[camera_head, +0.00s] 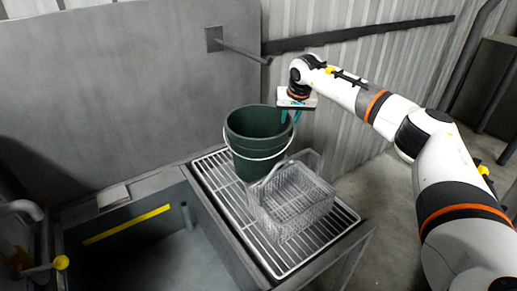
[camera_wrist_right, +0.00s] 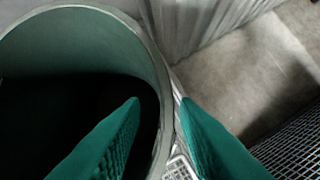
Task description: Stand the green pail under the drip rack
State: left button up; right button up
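The dark green pail (camera_head: 252,150) with a pale wire handle stands upright on a slatted metal rack (camera_head: 222,197), which may be the drip rack. My right gripper (camera_head: 291,116) is over the pail's right rim, fingers pointing down. In the right wrist view, its two green fingers (camera_wrist_right: 162,108) are apart, with one over the inside of the pail (camera_wrist_right: 120,40) and one outside. The rim passes between them, with a gap showing; I cannot tell whether either finger touches it. The pail's interior is dark. My left gripper is not in view.
A clear wire basket (camera_head: 290,200) sits on the rack, close in front of the pail. A sink basin (camera_head: 150,255) with a yellow strip is at left. A bar (camera_head: 240,50) juts from the wall behind. Bare floor (camera_head: 375,190) lies right of the rack.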

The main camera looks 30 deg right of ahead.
jog(key=shift+x, duration=1.35)
grip_shut()
jog(key=shift+r, duration=0.1)
